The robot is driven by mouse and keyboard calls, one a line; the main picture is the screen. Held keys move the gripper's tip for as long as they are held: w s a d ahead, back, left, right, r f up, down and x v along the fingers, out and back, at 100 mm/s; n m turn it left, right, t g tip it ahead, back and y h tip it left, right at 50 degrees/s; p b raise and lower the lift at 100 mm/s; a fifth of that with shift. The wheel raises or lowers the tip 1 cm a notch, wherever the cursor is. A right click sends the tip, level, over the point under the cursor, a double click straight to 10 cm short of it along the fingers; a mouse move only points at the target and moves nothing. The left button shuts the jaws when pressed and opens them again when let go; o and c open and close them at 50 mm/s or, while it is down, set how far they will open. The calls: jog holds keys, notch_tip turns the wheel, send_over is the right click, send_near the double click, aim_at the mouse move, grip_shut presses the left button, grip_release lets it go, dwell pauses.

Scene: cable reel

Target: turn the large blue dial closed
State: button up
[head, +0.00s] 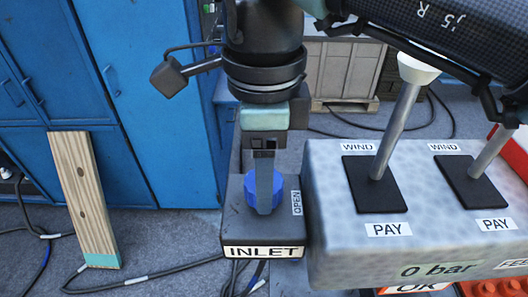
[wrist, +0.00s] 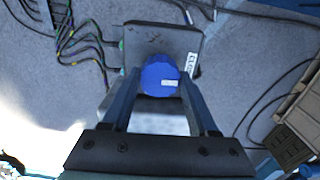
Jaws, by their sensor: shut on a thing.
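The large blue dial (head: 252,186) sits on top of a dark box marked INLET (head: 264,236) in the head view. An OPEN label shows on the box to the right of the dial. My gripper (head: 265,200) points straight down from above, and its finger hides part of the dial. In the wrist view the blue dial (wrist: 160,76) lies between the two fingers of my gripper (wrist: 160,86), which are shut on it. The dial has a small white mark on its face. A partly hidden label, apparently CLOSED, shows on the box right of the dial.
A grey panel (head: 330,235) with two levers (head: 397,120) stands close to the right of the box. A wooden plank (head: 85,195) leans against blue cabinets (head: 150,90) at the left. Black cables (head: 150,275) lie on the floor.

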jog(key=shift+r, duration=0.1)
jog(key=o, duration=1.4)
jog(key=shift+c, duration=0.2)
notch_tip(320, 180, up, 13)
jog(key=p, duration=1)
